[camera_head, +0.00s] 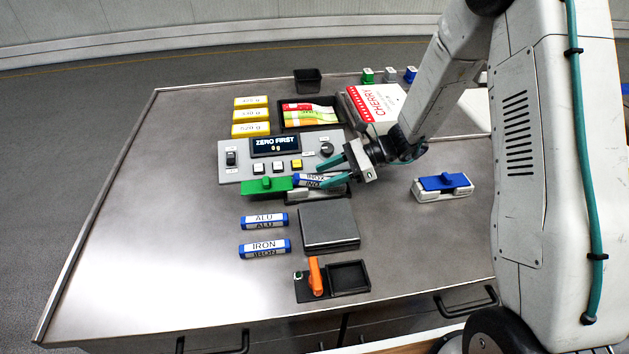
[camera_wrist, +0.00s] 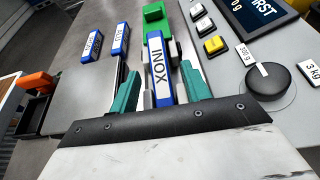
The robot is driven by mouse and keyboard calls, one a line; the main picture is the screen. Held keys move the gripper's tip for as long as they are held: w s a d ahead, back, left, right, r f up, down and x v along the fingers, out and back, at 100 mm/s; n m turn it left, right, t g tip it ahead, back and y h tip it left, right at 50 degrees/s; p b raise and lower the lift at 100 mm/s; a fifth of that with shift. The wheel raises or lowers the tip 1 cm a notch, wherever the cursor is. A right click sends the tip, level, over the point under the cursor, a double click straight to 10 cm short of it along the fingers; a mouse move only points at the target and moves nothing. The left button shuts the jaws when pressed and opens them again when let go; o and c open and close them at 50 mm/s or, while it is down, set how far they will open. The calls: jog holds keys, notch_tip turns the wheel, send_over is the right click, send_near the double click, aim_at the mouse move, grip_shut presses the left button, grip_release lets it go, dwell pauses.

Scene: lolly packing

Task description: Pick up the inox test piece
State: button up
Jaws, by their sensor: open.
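The inox test piece (camera_head: 314,178) is a blue bar with a white INOX label. It lies near the front edge of the grey control panel, just right of a green block (camera_head: 266,185). My gripper (camera_head: 327,173) is open and low at the piece. In the wrist view the inox piece (camera_wrist: 158,72) lies between the two teal fingers of my gripper (camera_wrist: 160,77), with one finger on each side. The fingers are not closed on it; contact cannot be told. The piece's lower end runs close to the gripper body.
The alu (camera_head: 264,221) and iron (camera_head: 264,248) pieces lie to the front left. A grey plate (camera_head: 328,228) is close in front. The control panel (camera_head: 236,172) with display, buttons and knob sits behind. A blue-topped block (camera_head: 443,186) is at right. The table's left side is clear.

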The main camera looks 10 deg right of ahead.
jog(key=shift+x, duration=0.85)
grip_shut()
jog(key=shift+r, duration=0.1)
